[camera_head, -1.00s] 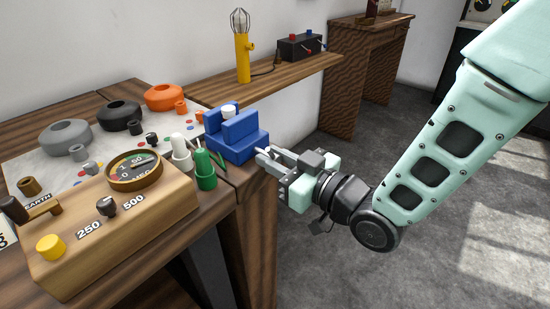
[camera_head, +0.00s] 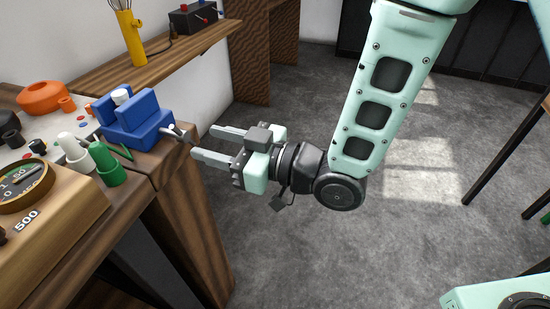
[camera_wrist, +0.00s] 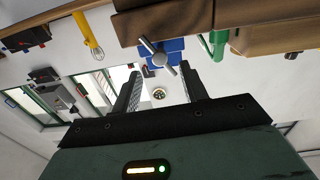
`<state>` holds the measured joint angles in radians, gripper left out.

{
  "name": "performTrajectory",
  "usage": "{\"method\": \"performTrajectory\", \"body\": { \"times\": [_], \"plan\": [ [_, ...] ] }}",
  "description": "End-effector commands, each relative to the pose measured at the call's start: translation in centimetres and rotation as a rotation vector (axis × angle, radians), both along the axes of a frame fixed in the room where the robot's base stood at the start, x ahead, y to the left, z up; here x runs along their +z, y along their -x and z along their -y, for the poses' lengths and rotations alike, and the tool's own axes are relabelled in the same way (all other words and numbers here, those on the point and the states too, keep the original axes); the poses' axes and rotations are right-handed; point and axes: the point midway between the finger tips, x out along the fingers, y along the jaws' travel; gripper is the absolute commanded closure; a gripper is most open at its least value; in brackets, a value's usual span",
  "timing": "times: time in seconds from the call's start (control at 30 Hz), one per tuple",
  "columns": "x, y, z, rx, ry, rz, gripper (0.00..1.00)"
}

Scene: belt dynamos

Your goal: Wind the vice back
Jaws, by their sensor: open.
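The blue vice (camera_head: 138,122) stands on the corner of the wooden bench at the left. A white piece (camera_head: 121,97) shows between its jaws. Its grey metal handle (camera_head: 178,131) sticks out on the right side, over the bench edge. My gripper (camera_head: 203,143) is open and empty, just right of the handle and pointing at it. In the wrist view the vice (camera_wrist: 174,45) and its slanting handle bar (camera_wrist: 150,46) with a round screw end lie ahead, between and beyond the two open fingers (camera_wrist: 161,75). I see no contact.
White and green posts (camera_head: 106,163) and a wooden meter box (camera_head: 50,215) stand left of the vice. A shelf behind holds a yellow whisk-like tool (camera_head: 131,35) and a black box (camera_head: 193,17). The grey floor right of the bench is clear around my arm.

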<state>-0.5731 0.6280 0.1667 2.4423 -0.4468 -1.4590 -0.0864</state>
Motion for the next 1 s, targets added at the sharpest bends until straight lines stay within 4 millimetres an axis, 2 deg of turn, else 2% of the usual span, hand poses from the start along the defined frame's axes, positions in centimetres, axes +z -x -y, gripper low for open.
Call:
{"method": "performTrajectory", "body": {
  "times": [0.03, 0.1, 0.3, 0.87, 1.0],
  "plan": [
    [-0.2, 0.4, 1.3, -0.005, 0.002, -0.002, 0.57],
    [0.3, 1.0, 2.5, -0.002, 0.004, -0.004, 0.57],
    [0.6, 2.1, 4.7, -0.002, 0.003, -0.007, 0.57],
    [0.5, 3.2, 7.2, -0.001, 0.003, -0.003, 0.57],
    [0.2, 3.8, 8.8, -0.002, 0.004, -0.002, 0.57]
  ]
}}
